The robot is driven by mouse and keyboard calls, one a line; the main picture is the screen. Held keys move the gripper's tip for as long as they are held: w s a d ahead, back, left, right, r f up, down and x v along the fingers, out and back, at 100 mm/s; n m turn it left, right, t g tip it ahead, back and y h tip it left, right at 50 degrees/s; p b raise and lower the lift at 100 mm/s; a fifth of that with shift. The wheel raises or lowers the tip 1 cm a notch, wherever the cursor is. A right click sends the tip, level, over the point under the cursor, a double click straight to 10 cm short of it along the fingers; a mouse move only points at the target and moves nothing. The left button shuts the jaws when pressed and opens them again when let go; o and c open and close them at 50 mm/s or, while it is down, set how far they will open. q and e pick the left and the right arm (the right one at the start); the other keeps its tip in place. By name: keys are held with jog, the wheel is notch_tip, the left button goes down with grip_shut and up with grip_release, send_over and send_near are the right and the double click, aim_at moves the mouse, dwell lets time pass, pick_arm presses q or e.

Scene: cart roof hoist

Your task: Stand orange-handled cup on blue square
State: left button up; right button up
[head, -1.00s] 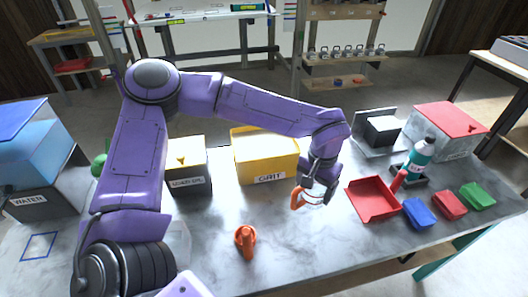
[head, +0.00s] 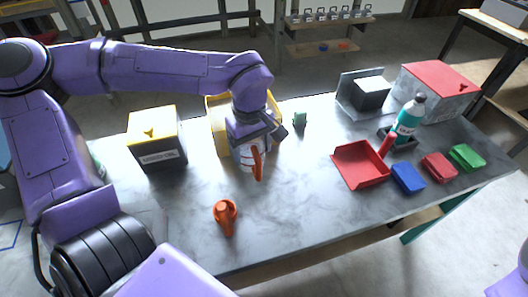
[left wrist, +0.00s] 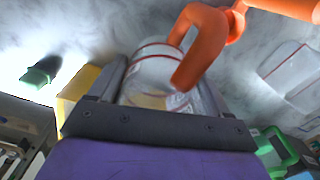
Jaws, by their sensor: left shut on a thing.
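The cup (head: 246,157) is whitish and see-through with red bands and an orange handle. My left gripper (head: 256,137) is shut on it and holds it near the front of the yellow bin. The left wrist view shows the cup (left wrist: 150,70) between the two fingers, its orange handle reaching up and to the right. The blue square (head: 9,234) is an outline on the pale surface at the far left, cut off by the picture edge and well away from the cup. My right gripper is not in view.
An orange tool (head: 225,214) lies at the table's front middle. The yellow bin (head: 216,118) and a yellow-topped box (head: 157,140) stand behind. A small green thing (head: 299,119) is beside the bin. A red tray (head: 358,165) and a blue block (head: 407,178) lie to the right.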

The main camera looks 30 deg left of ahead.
pick_arm(q)
jog(key=w+f, duration=0.7)
jog(key=w, duration=0.1)
jog(key=shift+a+f, duration=0.2)
jog(key=shift+a, duration=0.2)
jog(key=shift+f, duration=1.5)
jog(key=shift+f, duration=0.1)
jog(key=o, duration=1)
